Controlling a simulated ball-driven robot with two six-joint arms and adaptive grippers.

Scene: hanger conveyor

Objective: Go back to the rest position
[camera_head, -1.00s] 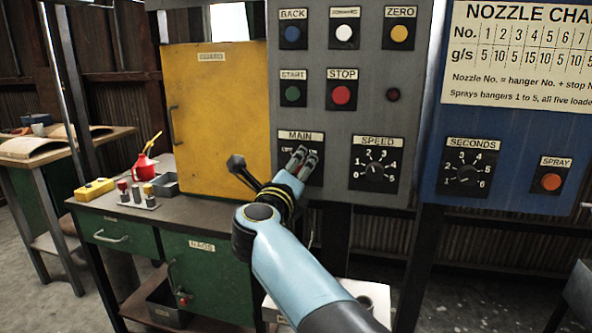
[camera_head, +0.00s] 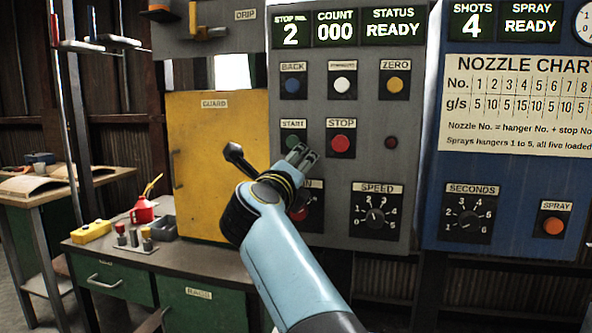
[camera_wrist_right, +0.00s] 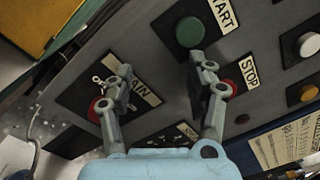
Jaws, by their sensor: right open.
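My right gripper (camera_head: 302,156) is open and empty in front of the grey control panel (camera_head: 338,190). In the head view it covers part of the START button and stands left of the red STOP button (camera_head: 340,143). Its two fingers also show apart in the right wrist view (camera_wrist_right: 163,90), with the green START button (camera_wrist_right: 190,32) beyond them. The MAIN switch (camera_head: 299,212) is partly hidden behind my wrist; its red part (camera_wrist_right: 96,110) shows beside a finger in the wrist view. I cannot tell any contact with the panel. My left gripper is out of view.
The yellow guard door (camera_head: 212,150) stands left of the panel. A green cabinet (camera_head: 200,305) carries a red oil can (camera_head: 143,211) and a yellow box (camera_head: 91,231). The blue spray panel (camera_head: 500,185) is at right. Displays read stop 2, count 000, READY, shots 4.

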